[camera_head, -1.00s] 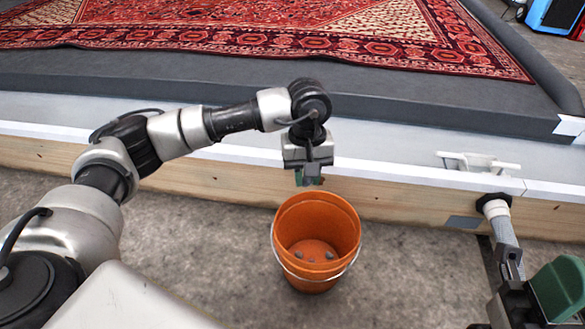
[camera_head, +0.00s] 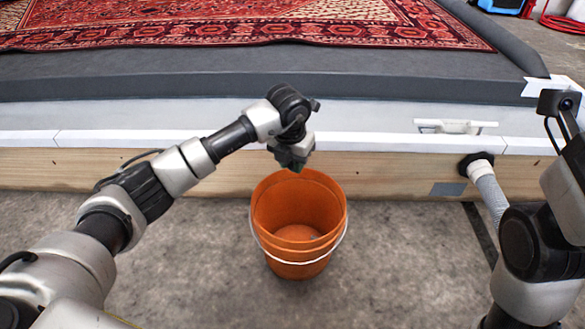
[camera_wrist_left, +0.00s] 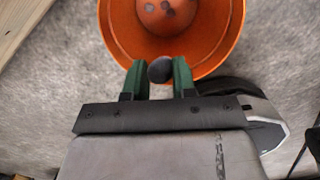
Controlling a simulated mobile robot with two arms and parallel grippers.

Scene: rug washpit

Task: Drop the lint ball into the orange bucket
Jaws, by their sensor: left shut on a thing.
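The lint ball (camera_wrist_left: 160,70) is small, round and dark grey. It sits between the green fingertips of my left gripper (camera_wrist_left: 159,76) in the left wrist view. In the head view my left gripper (camera_head: 291,160) is above the far rim of the orange bucket (camera_head: 298,268), and the ball cannot be made out there. The bucket stands upright on the floor with its white handle down at the front. Its rim also shows in the left wrist view (camera_wrist_left: 232,30), with a few dark grey spots on its bottom. My right gripper is out of view.
A low wooden wall (camera_head: 400,175) with a white top edge runs behind the bucket. A patterned red rug (camera_head: 250,30) lies beyond it. A grey hose (camera_head: 487,190) comes from the wall at right. The concrete floor around the bucket is clear.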

